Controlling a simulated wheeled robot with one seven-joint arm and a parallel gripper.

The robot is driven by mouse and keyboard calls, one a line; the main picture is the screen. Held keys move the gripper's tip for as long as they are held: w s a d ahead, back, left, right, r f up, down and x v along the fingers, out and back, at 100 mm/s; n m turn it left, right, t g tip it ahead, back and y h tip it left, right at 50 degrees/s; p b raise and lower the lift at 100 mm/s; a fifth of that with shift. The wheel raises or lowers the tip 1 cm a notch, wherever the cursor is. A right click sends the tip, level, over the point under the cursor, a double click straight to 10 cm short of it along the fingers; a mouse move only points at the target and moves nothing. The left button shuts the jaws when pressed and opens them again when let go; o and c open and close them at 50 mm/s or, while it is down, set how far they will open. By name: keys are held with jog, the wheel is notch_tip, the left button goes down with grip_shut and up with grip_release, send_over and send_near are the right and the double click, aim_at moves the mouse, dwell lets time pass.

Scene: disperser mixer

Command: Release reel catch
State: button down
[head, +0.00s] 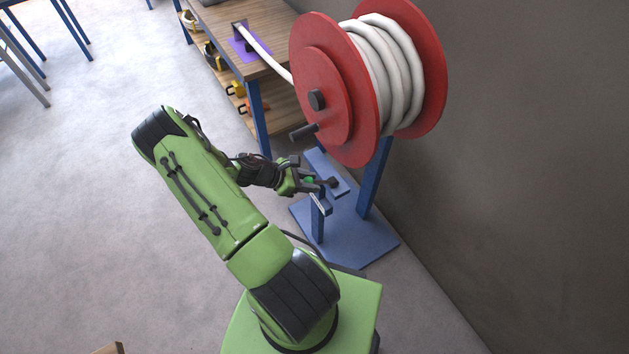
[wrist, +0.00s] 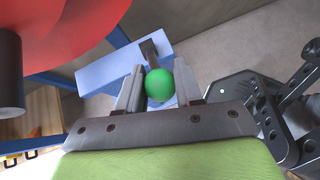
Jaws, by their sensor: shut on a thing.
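The red reel (head: 325,65) holds several turns of thick white hose (head: 388,70) and stands on a blue stand (head: 345,235). A green ball knob (wrist: 159,85), which I take for the catch's knob, sits between the fingers of my gripper (wrist: 158,92). My gripper (head: 318,185) is shut on it, low beside the stand and below the reel. A blue plate (wrist: 110,70) with a dark bar (wrist: 150,50) lies behind the knob in the wrist view. In the head view the fingers mostly hide the knob.
The reel's dark crank handle (head: 303,132) sticks out above my gripper; it is also close at left in the wrist view (wrist: 10,90). A wooden workbench (head: 268,66) with shelves stands behind. The hose runs to a purple plate (head: 240,48) there. A grey wall (head: 530,150) is at right; open floor lies left.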

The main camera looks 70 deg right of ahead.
jog(key=shift+s+d+r+t+y+p, duration=0.15)
jog(key=shift+d+r+t+y+p, duration=0.1)
jog(key=shift+r, duration=0.1)
jog(key=shift+s+d+r+t+y+p, duration=0.1)
jog(key=shift+s+r+t+y+p, duration=0.1)
jog(key=shift+r, duration=0.1)
jog(key=shift+s+d+r+p, duration=0.25)
jog(key=shift+d+r+p, duration=0.05)
jog(key=shift+d+p, duration=0.05)
jog(key=c, duration=0.8)
grip_release()
jog(key=shift+s, duration=0.1)
jog(key=shift+f, duration=0.1)
jog(key=v, duration=1.6)
jog(key=shift+f, duration=0.2)
